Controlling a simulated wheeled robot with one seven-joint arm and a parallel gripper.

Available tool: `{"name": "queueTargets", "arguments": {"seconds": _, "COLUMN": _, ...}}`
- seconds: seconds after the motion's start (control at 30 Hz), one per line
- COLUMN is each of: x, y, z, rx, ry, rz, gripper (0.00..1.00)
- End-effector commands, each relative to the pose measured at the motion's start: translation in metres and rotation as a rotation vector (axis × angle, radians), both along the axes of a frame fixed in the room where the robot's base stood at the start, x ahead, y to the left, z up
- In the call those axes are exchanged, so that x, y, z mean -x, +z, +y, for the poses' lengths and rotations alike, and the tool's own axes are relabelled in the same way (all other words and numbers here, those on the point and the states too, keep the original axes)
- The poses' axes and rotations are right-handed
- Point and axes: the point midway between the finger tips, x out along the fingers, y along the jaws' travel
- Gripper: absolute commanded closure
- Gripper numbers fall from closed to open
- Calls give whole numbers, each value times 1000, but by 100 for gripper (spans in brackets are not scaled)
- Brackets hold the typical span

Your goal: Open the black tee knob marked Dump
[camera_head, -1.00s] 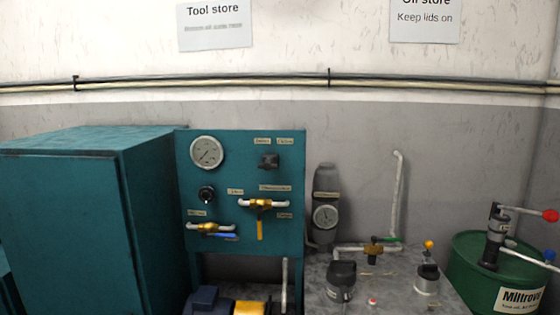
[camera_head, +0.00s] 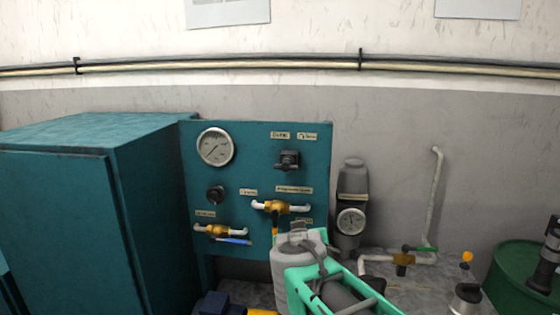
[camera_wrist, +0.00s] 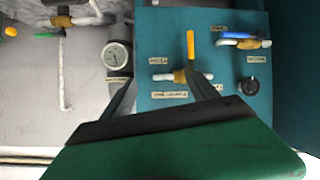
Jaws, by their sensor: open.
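The black tee knob (camera_head: 287,160) sits at the upper right of the teal panel (camera_head: 260,180), with two small labels above it; their print is blurred. My gripper (camera_head: 301,228) is in front of the panel's lower right, below the knob and apart from it. Its fingers stand open and empty in the wrist view (camera_wrist: 165,90), where the panel appears upside down. The tee knob does not show there; the gripper body covers that part of the panel.
A brass valve (camera_head: 277,207) lies below the knob, partly behind my gripper. A round black knob (camera_head: 216,194), a gauge (camera_head: 215,147) and a blue-handled valve (camera_head: 219,231) are to the left. A grey filter with a dial (camera_head: 351,220) stands right of the panel.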

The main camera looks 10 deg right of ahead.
Motion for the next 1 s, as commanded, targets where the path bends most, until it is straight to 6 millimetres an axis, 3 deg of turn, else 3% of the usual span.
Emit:
{"name": "queueTargets", "arguments": {"seconds": 0.03, "x": -32, "y": 38, "z": 11, "rx": 54, "ry": -4, "rz": -125, "gripper": 27}}
{"name": "queueTargets", "arguments": {"seconds": 0.1, "x": -60, "y": 82, "z": 21, "rx": 121, "ry": -19, "rz": -282, "gripper": 22}}
{"name": "queueTargets", "arguments": {"seconds": 0.23, "x": -79, "y": 126, "z": 33, "rx": 192, "ry": -32, "rz": -437, "gripper": 22}}
{"name": "queueTargets", "arguments": {"seconds": 0.7, "x": -148, "y": 133, "z": 11, "rx": 199, "ry": -35, "rz": -455, "gripper": 22}}
{"name": "queueTargets", "arguments": {"seconds": 1.0, "x": -152, "y": 131, "z": 11, "rx": 197, "ry": -32, "rz": -456, "gripper": 22}}
